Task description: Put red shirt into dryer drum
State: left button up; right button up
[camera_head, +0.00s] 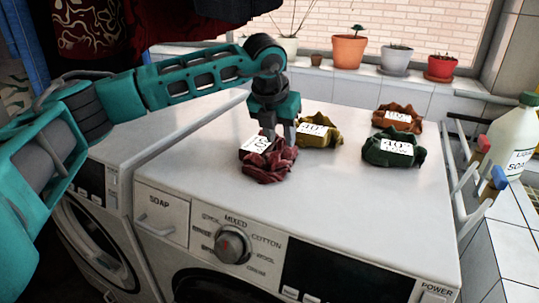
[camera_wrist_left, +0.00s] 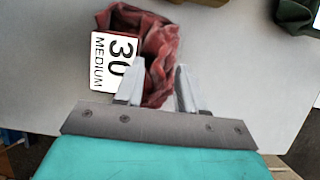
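The crumpled red shirt (camera_head: 270,165) with a white tag lies on top of the white machine (camera_head: 370,215). In the left wrist view, the shirt (camera_wrist_left: 160,50) has a tag reading "30 MEDIUM". My left gripper (camera_head: 279,133) points down at the shirt's back edge. In the wrist view, its two fingers (camera_wrist_left: 160,85) are apart, with red cloth showing between and beyond them; I cannot tell whether they touch it. A second machine with a round door (camera_head: 92,240) stands at the left; its drum interior is not visible. My right gripper is not in view.
Yellow (camera_head: 322,140), orange (camera_head: 400,112) and green (camera_head: 385,158) cloths with tags lie on the same top. Potted plants (camera_head: 349,50) line the window ledge. The front of the top is clear.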

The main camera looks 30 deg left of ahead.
pick_arm(q)
grip_shut()
dwell(1.2)
